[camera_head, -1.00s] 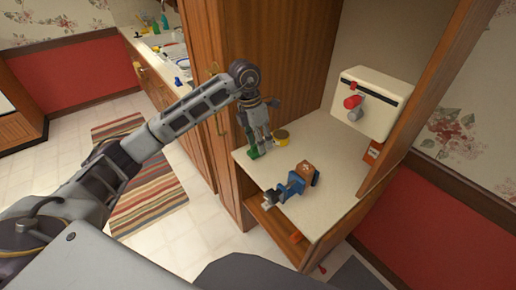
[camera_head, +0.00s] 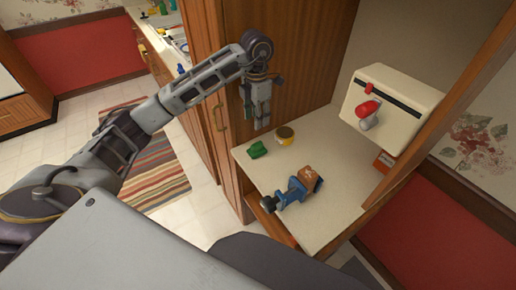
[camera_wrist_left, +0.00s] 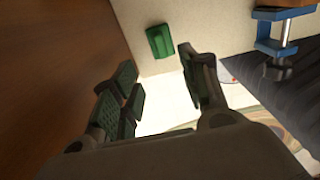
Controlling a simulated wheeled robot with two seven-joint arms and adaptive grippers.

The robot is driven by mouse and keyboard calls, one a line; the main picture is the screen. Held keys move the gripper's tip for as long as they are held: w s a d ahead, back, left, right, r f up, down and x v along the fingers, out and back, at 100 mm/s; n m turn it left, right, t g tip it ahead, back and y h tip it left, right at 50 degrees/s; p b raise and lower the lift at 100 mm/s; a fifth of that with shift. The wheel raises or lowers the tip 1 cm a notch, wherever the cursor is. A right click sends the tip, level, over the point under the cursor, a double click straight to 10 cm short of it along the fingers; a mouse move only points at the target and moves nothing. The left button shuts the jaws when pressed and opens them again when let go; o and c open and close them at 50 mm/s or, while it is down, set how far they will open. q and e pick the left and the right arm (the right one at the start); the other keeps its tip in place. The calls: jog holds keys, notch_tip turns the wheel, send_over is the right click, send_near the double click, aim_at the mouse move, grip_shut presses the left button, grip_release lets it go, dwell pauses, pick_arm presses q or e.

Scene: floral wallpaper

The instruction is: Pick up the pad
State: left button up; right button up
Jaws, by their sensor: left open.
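The pad (camera_head: 258,149) looks like a small green block lying on the pale shelf top (camera_head: 240,161), near its left edge. It also shows in the left wrist view (camera_wrist_left: 160,41), above the gap between the fingers. My left gripper (camera_head: 256,123) hangs above and behind the pad in the head view, beside the wooden cabinet. Its fingers (camera_wrist_left: 160,87) are apart with nothing between them, and they do not touch the pad. My right gripper is in neither view.
A yellow can (camera_head: 285,139) stands just right of the pad. A blue clamp with a brown block (camera_head: 298,190) lies nearer the front. A cream box with a red handle (camera_head: 391,103) hangs at the back right. A tall wooden cabinet panel (camera_head: 290,60) borders the left.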

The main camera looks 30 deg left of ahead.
pick_arm(q)
send_over(257, 144)
notch_tip(257, 144, down, 8)
jog(key=shift+w+a+p, duration=0.1)
jog(key=shift+w+p, duration=0.05)
jog(key=shift+p, duration=0.15)
jog(key=shift+f, duration=0.95)
jog(key=shift+f+p, duration=0.4)
jog(key=shift+f, duration=0.35)
notch_tip(257, 144, down, 2)
jog(key=shift+f, duration=0.25)
grip_shut()
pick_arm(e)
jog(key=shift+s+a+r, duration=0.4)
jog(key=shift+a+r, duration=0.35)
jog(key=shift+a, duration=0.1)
